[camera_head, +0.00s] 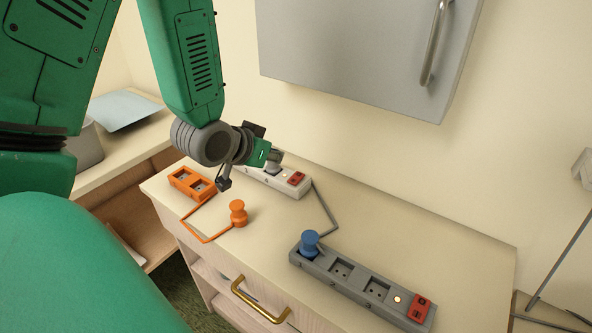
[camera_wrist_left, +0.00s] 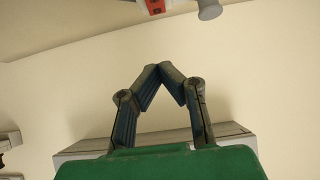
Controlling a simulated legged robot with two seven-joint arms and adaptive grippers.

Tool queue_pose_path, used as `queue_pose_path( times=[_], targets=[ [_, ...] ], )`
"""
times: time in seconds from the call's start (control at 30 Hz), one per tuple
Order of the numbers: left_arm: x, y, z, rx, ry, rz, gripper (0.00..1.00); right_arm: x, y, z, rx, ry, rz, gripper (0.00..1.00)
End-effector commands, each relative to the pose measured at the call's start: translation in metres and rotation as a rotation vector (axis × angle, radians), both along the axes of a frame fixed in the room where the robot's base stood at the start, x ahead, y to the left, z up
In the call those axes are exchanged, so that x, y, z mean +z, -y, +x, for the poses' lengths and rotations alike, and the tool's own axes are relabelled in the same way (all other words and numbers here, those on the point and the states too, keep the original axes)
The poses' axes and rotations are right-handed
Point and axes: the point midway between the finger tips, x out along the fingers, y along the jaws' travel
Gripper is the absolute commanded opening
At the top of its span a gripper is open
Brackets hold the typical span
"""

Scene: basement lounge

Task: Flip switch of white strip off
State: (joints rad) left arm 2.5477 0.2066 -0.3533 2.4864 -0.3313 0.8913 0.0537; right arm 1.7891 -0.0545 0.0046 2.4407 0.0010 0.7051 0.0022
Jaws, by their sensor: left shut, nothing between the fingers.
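The white strip (camera_head: 260,177) lies along the back of the dresser top in the head view, by the wall. Its red switch (camera_head: 296,178) is at its right end, with a small lit lamp beside it. My left gripper (camera_head: 276,157) is over the strip's middle and hides part of it. I cannot tell whether it touches the strip. In the left wrist view the fingers of my left gripper (camera_wrist_left: 160,68) meet at their tips, shut and empty. My right gripper is not in view.
An orange socket block (camera_head: 193,183) is corded to an orange plug (camera_head: 238,213). A grey strip (camera_head: 345,277) holds a blue plug (camera_head: 310,242) and has a red switch (camera_head: 419,308). A grey wall cabinet (camera_head: 360,50) hangs above. The dresser top (camera_head: 430,240) is bare at right.

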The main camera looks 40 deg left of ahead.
Motion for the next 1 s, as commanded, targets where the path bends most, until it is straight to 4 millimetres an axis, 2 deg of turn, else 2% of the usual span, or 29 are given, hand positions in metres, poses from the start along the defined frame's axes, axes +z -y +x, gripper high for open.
queue_pose_path(
  times=[0.17,0.6,0.8,1.0],
  targets=[
    [-0.010,-0.002,0.012,-0.001,-0.002,0.001,0.00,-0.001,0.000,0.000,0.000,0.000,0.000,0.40],
    [-0.067,-0.008,0.080,0.000,-0.002,0.000,0.00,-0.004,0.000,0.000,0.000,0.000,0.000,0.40],
    [-0.094,-0.009,0.081,0.001,-0.003,0.000,0.00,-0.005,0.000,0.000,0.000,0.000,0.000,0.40],
    [-0.101,-0.009,0.082,0.001,0.000,0.000,0.00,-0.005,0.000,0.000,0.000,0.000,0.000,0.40]
  ],
)
